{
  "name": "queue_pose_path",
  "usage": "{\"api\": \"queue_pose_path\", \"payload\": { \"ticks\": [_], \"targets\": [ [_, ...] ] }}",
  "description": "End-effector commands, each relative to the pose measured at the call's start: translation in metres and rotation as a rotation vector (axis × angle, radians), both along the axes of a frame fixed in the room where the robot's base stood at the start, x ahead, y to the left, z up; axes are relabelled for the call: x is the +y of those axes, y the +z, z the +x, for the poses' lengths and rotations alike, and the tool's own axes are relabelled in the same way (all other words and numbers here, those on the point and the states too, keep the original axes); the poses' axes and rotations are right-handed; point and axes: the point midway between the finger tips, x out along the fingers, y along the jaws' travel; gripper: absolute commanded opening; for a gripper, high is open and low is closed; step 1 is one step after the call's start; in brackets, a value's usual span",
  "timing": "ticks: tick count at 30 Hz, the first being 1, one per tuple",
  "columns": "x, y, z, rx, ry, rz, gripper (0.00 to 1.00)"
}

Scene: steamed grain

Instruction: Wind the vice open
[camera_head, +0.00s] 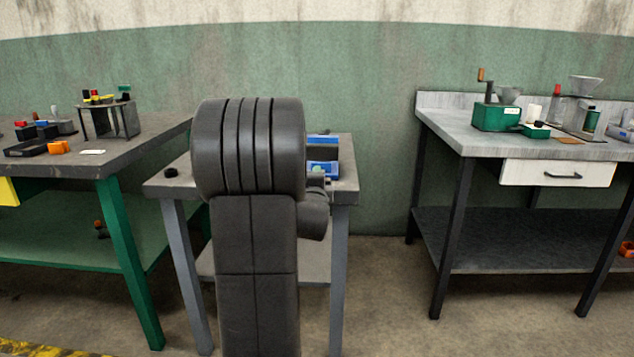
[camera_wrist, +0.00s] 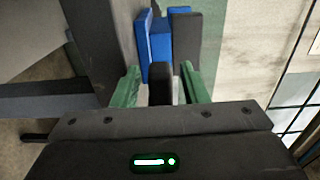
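The blue vice (camera_head: 322,168) stands on the small middle table, partly hidden behind my arm in the head view. In the wrist view its blue body and jaws (camera_wrist: 160,44) lie just beyond my fingertips. In the head view my arm hides the gripper.
The small middle table (camera_head: 347,190) also carries a small black round thing (camera_head: 171,172). A workbench with a green frame (camera_head: 150,140) stands at left, holding a rack and small parts. A grey bench (camera_head: 450,135) with a green grinder (camera_head: 497,117) stands at right. Floor is clear between tables.

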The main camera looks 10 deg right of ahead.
Motion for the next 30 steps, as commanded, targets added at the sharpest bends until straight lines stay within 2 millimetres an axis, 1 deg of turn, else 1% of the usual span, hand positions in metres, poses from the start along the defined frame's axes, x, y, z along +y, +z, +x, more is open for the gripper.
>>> {"api": "queue_pose_path", "payload": {
  "ticks": [7,11,14,21,24,27,30],
  "targets": [
    [0.000,0.001,-0.001,-0.001,0.000,0.001,0.40],
    [0.003,0.002,-0.012,-0.002,0.000,0.000,0.40],
    [0.008,0.002,-0.028,-0.001,0.000,0.001,0.40],
    [0.024,0.002,-0.081,-0.001,0.001,0.001,0.40],
    [0.029,0.002,-0.101,-0.002,0.001,0.000,0.40],
    [0.034,0.002,-0.116,-0.001,0.001,0.001,0.40],
    [0.037,0.001,-0.126,-0.001,0.001,0.001,0.40]
  ]
}}
